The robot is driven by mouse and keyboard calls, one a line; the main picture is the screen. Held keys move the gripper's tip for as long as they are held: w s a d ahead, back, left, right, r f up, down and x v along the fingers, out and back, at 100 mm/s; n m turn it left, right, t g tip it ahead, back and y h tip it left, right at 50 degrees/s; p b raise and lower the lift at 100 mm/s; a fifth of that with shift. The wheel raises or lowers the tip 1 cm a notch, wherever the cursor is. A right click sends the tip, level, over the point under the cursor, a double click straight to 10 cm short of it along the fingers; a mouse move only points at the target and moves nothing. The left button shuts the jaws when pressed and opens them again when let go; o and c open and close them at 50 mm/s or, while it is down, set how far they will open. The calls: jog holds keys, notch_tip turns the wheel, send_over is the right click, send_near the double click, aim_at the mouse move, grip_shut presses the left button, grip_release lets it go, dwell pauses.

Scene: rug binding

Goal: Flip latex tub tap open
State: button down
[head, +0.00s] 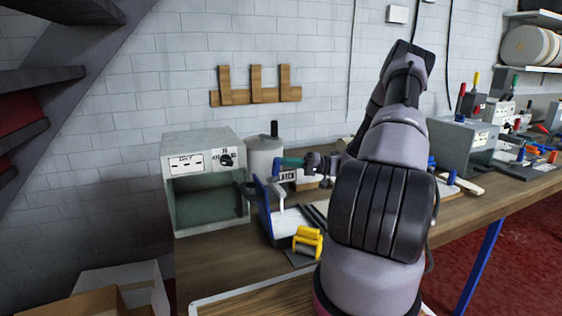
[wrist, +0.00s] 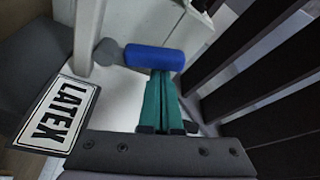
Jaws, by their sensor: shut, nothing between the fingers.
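The latex tub's label (wrist: 58,115) reads LATEX in the wrist view, and a small label (head: 287,176) shows below my fingers in the head view. The tap's blue handle (wrist: 155,58) lies crosswise in the wrist view, joined to a grey round end at its left. My gripper (wrist: 160,78) has teal fingers pressed together, with nothing between them. Their tips are right at the handle's near side; whether they touch it I cannot tell. In the head view my gripper (head: 281,161) points left over the bench; the tap handle cannot be made out there.
A grey-green open-fronted box (head: 205,148) stands to the left, with a pale canister (head: 264,158) beside it. A blue-sided stand (head: 265,212) and a yellow piece (head: 307,240) are in front. Dark slats (wrist: 245,65) run along the right in the wrist view.

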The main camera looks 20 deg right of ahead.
jog(key=s+n, duration=0.1)
jog(key=s+n+y, duration=0.1)
jog(key=n, duration=0.1)
jog(key=shift+s+f+n+g, duration=0.15)
jog(key=shift+f+n+g, duration=0.15)
jog(key=shift+f+g, duration=0.1)
jog(key=shift+s, duration=0.1)
jog(key=shift+d+f, duration=0.1)
dwell(0.4)
